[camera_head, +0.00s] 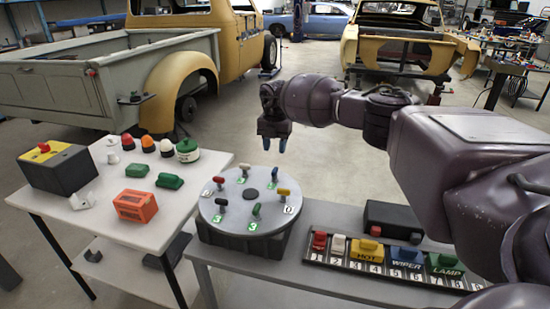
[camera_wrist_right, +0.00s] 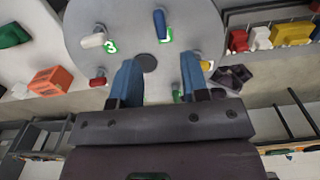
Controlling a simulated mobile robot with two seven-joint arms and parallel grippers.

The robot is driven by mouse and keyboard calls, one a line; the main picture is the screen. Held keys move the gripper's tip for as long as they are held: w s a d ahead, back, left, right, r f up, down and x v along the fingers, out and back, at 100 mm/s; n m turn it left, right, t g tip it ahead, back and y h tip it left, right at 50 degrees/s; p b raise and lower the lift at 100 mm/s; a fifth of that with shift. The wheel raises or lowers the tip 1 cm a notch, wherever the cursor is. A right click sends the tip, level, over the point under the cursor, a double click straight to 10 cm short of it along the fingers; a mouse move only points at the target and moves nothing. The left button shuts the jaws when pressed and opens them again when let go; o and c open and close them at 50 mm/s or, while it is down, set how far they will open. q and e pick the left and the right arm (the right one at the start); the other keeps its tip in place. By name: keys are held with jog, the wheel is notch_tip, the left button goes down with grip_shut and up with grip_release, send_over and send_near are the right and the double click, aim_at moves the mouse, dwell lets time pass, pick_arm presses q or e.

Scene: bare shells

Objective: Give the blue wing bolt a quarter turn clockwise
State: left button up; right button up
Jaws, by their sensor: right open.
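The blue wing bolt (camera_wrist_right: 160,24) stands on the round grey plate (camera_wrist_right: 85,15) near its top edge in the right wrist view, with a green number label beside it. My left gripper is not in view.
White, yellow and red bolts (camera_wrist_right: 98,80) surround the plate's dark hub (camera_wrist_right: 147,62). A white table (camera_head: 100,215) with an orange box (camera_head: 135,206) and colored buttons stands left. A row of labelled switches (camera_head: 362,252) lies right. Open floor and vehicles lie behind.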

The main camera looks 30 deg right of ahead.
jog(key=shift+r, duration=1.3)
